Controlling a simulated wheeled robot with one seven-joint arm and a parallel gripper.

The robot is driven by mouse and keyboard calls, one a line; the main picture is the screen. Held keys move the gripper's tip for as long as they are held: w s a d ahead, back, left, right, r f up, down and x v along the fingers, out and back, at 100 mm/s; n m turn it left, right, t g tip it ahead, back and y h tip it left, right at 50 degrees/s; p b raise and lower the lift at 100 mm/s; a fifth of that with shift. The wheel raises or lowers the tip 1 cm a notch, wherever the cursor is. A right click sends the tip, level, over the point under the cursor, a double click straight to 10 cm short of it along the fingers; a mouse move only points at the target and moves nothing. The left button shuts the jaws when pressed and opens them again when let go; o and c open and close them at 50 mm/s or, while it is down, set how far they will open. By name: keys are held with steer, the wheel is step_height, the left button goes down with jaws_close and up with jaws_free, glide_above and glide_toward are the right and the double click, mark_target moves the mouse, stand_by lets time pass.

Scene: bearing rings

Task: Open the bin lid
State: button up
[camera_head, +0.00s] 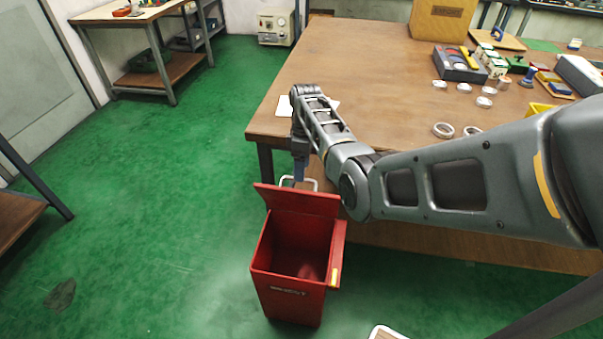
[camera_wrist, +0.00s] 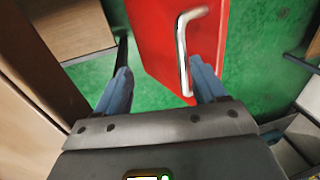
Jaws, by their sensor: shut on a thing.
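The red bin (camera_head: 289,298) stands on the floor in front of the table, its inside open to view. Its red lid (camera_head: 297,202) is raised, standing up at the far rim. The lid has a pale metal handle (camera_head: 315,183) at its top edge. My gripper (camera_head: 300,177) points down at the handle. The exact contact is partly hidden.
The wooden table (camera_head: 370,75) is just behind the bin, with its front edge near my gripper. Several metal rings (camera_head: 443,130) and boxes lie on its right side. A workbench (camera_head: 130,15) stands at the back left. The green floor left of the bin is clear.

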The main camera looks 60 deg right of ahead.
steer(key=f, duration=0.3)
steer(key=shift+s, duration=0.3)
jaws_close()
steer(key=shift+r, duration=0.1)
steer(key=shift+w+a, duration=0.1)
steer(key=shift+a, duration=0.05)
steer(key=shift+o, duration=0.4)
jaws_free()
steer(key=o, duration=0.3)
steer(key=shift+w+r, duration=0.15)
steer(key=shift+r, duration=0.05)
steer(key=shift+o, duration=0.2)
steer(key=shift+r, duration=0.1)
step_height(320, 180, up, 8)
steer(key=d, duration=0.1)
steer(key=shift+w+d+f, duration=0.2)
steer(key=shift+w+d, duration=0.05)
steer(key=shift+d, duration=0.05)
